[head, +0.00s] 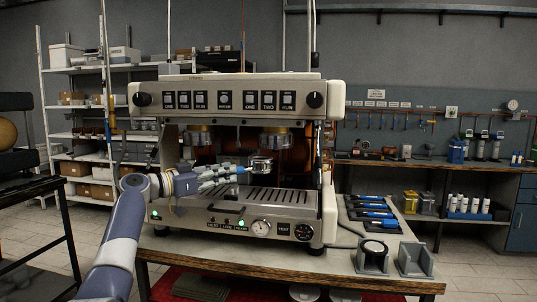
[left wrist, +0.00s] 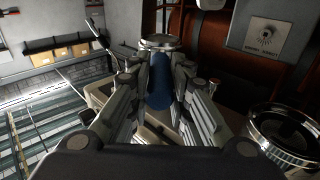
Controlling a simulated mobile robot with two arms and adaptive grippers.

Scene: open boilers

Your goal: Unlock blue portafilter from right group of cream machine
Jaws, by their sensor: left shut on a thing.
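The cream machine (head: 240,115) stands on the bench, with its right group (head: 275,138) and left group (head: 199,136) under the front panel. My left gripper (head: 236,172) comes in from the left and is shut on the blue handle of the portafilter. The portafilter's metal basket (head: 262,166) is below the right group, with a gap between them in the head view. In the left wrist view the blue handle (left wrist: 160,82) lies between the fingers, and the metal ring (left wrist: 160,42) is beyond it. My right gripper is not in view.
The drip tray (head: 265,196) lies below the portafilter. Several blue-handled tools (head: 374,214) lie on the bench at the right, near a grey holder (head: 415,262). In the left wrist view a metal ring (left wrist: 285,132) is close at lower right.

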